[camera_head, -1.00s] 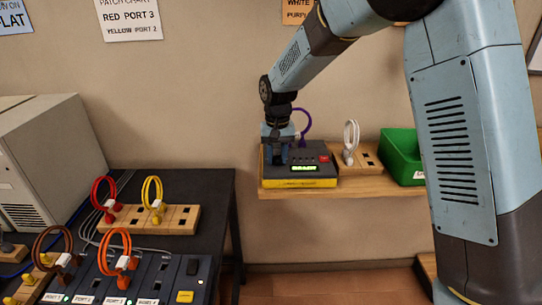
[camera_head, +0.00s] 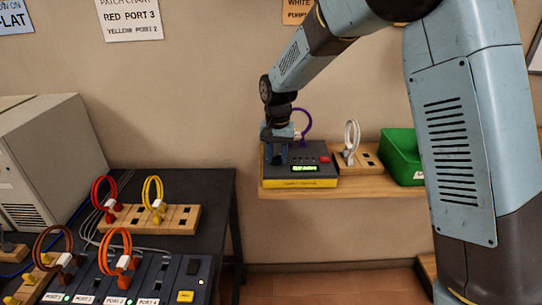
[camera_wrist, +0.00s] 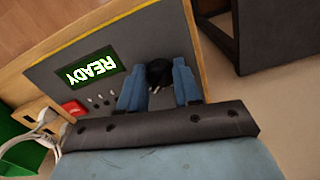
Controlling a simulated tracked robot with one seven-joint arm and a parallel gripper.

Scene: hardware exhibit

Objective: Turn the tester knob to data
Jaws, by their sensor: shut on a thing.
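The tester (camera_head: 318,172) is a dark grey box with a yellow front edge on the wooden shelf. Its green display reads READY in the wrist view (camera_wrist: 90,68). The black tester knob (camera_wrist: 158,72) sits between my fingers in the wrist view, and its markings are too small to read. My gripper (camera_wrist: 158,92) points down over the left part of the tester, its two blue fingers shut on the knob. It also shows in the head view (camera_head: 276,155). A red button (camera_head: 325,159) is on the tester's right side.
A wooden holder (camera_head: 371,166) with a white cable (camera_head: 351,138) stands right of the tester, then a green bin (camera_head: 402,157). A purple cable (camera_head: 308,122) loops behind the tester. The black table (camera_head: 190,245) at left holds cables and a port panel.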

